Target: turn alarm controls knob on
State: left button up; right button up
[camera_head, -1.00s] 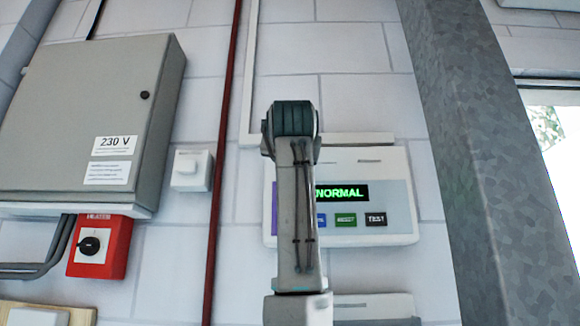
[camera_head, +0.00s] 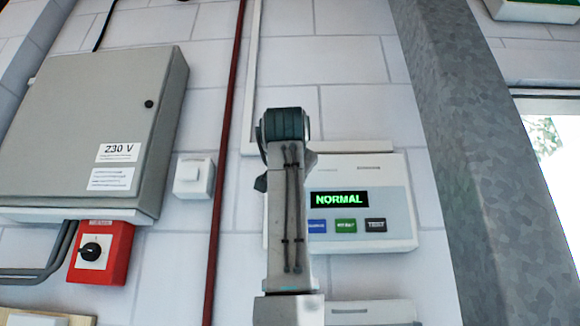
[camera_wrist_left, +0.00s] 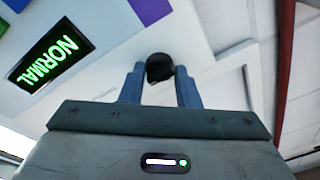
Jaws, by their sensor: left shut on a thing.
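The white alarm panel (camera_head: 395,185) is on the wall, with a display (camera_head: 339,199) reading NORMAL in green. Below it are blue, green and dark buttons. In the left wrist view, the display (camera_wrist_left: 49,56) is at upper left. A black round knob (camera_wrist_left: 159,67) stands out from the panel there. My left gripper (camera_wrist_left: 159,82) has its two blue fingers on either side of the knob and is shut on it. In the head view my own arm covers the panel's left part, hiding the knob and the fingertips. My right gripper is not in view.
A grey 230 V cabinet (camera_head: 85,130) and a red box (camera_head: 102,254) with a black rotary switch are at left. A white switch (camera_head: 193,178) and a dark red pipe (camera_head: 224,150) lie between cabinet and panel. A grey column (camera_head: 455,140) stands at right.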

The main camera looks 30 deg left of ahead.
pick_arm(q)
jog(key=o, duration=0.9)
jog(key=shift+o, duration=0.2)
jog(key=b+v, duration=0.5)
jog(key=v, duration=0.5)
jog(key=shift+s+d, duration=0.25)
jog(key=shift+s, duration=0.05)
jog(key=shift+f, duration=0.1)
